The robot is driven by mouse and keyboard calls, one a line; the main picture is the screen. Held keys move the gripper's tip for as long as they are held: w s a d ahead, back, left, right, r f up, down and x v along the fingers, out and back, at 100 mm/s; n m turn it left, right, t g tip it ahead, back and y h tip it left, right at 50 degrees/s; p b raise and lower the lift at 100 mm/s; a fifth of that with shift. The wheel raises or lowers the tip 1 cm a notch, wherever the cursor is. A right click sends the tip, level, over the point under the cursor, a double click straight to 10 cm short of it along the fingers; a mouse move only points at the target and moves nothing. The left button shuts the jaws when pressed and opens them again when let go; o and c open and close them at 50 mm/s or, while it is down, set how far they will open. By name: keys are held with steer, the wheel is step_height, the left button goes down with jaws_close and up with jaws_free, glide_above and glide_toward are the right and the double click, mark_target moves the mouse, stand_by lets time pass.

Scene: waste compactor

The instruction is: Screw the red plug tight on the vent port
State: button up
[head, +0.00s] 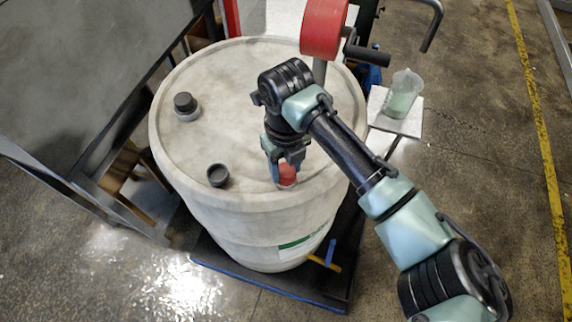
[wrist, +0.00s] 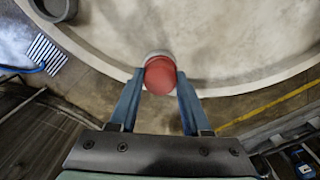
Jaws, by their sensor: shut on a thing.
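The red plug (head: 288,173) is at the near right edge of the white drum's lid, low between the fingers of my gripper (head: 283,166). In the wrist view the red plug (wrist: 160,76) sits between the two blue fingertips of my gripper (wrist: 159,84), which are shut on it. A pale round collar (wrist: 157,55), likely the vent port, shows just behind the plug. The plug looks in line with this collar. I cannot tell how far it is seated on the port, as the plug covers it.
The drum (head: 240,215) stands on a dark pallet (head: 270,285). Its lid also carries a black capped port (head: 186,104) and a small black cup-like piece (head: 218,175). A red round part with a crank (head: 323,28) rises behind my arm. A pale green beaker (head: 402,95) stands at right.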

jaws_close()
steer(key=shift+o, duration=1.1)
jaws_free()
jaws_close()
steer(key=m+p, duration=0.1)
steer(key=m, duration=0.1)
steer(key=shift+r+m, duration=0.1)
steer(key=shift+m, duration=0.2)
steer(key=shift+m+p, duration=0.95)
steer(key=shift+m, duration=1.15)
steer(key=o, duration=0.8)
jaws_free()
steer(key=shift+c, duration=0.3)
